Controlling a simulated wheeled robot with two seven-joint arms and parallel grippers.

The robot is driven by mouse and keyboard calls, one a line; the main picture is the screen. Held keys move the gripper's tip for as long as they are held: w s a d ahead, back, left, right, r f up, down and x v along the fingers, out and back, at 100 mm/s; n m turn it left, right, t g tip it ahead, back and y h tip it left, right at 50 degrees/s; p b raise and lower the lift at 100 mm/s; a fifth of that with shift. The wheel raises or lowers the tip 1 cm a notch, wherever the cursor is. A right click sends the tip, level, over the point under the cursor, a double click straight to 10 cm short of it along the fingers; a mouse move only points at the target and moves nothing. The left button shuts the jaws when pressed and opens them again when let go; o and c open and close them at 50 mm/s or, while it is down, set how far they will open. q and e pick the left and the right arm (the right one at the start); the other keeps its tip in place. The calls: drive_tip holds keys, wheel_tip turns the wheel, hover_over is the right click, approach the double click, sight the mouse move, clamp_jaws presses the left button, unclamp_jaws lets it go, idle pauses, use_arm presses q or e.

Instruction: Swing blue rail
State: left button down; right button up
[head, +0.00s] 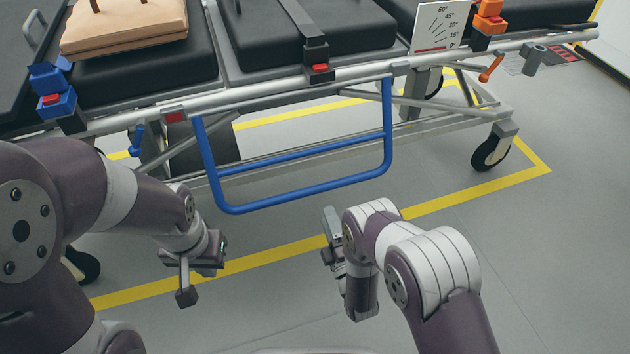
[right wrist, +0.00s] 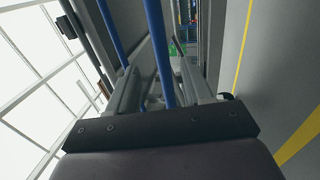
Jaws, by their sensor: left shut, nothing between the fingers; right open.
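The blue rail (head: 300,194) is a U-shaped tube frame with a middle bar. It hangs down from the near side of the stretcher in the head view. My right gripper (head: 331,240) is open and empty, below the rail's lower bar and apart from it in the head view. In the right wrist view, the blue rail (right wrist: 158,45) shows as bars beyond and between the open fingers (right wrist: 160,88); its distance is hard to tell. My left gripper (head: 186,285) is shut and empty, low and left of the rail, not touching it.
The stretcher (head: 330,75) has black pads and a folded tan blanket (head: 125,25). A blue clamp (head: 55,95), a small blue lever (head: 137,140), an orange lever (head: 491,69) and an angle plate (head: 440,24) sit along its side. Grey floor with yellow lines (head: 470,198) is clear in front.

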sight(316, 187)
drive_tip(key=b+x, duration=0.4)
drive_tip(key=x, duration=0.6)
drive_tip(key=shift+w+f+b, duration=0.1)
drive_tip(key=shift+w+b, duration=0.05)
drive_tip(key=shift+b, duration=0.25)
drive_tip(key=shift+w+a+r, duration=0.2)
drive_tip(key=shift+w+r, duration=0.1)
drive_tip(key=shift+w, duration=0.2)
clamp_jaws()
